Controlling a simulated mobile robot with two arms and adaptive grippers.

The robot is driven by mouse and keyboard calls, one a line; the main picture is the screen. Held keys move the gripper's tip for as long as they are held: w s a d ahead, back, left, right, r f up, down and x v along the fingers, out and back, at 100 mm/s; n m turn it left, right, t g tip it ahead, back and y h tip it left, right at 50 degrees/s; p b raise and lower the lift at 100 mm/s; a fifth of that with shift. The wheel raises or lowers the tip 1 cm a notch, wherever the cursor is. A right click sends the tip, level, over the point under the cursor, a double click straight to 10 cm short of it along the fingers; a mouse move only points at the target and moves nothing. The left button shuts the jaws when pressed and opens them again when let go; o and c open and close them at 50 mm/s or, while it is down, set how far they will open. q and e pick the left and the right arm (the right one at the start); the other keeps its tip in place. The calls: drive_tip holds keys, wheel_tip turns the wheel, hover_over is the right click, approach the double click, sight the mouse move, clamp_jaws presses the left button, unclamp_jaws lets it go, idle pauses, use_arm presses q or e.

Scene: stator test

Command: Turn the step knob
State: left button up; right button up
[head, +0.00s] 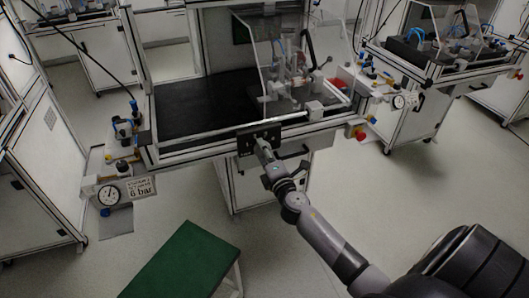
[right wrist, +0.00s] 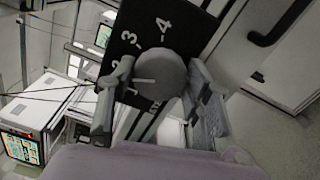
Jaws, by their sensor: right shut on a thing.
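The step knob (right wrist: 165,70) is a round grey dial with a white pointer line, on a black panel (right wrist: 128,40) with white numbers; 3 and 4 are readable. Its pointer line lies roughly level, reaching to the left in the right wrist view. The black panel (head: 243,143) also shows on the front edge of the middle workbench in the head view. My right gripper (right wrist: 155,98) is shut on the knob, one finger on each side. In the head view the right gripper (head: 263,148) is at the panel, and the knob is hidden there. My left gripper is not in view.
The middle workbench has a dark top (head: 195,105) with a fixture at its right. A pressure gauge (head: 108,195) with a 6 bar sign hangs at its left. A green-topped table (head: 185,262) stands in front. Grey floor lies open around it.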

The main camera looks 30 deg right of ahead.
drive_tip(key=shift+f, duration=0.1)
idle(0.3)
drive_tip(key=o, duration=1.1)
drive_tip(key=shift+o, duration=0.2)
drive_tip(key=v, duration=1.2)
drive_tip(key=shift+a, duration=0.1)
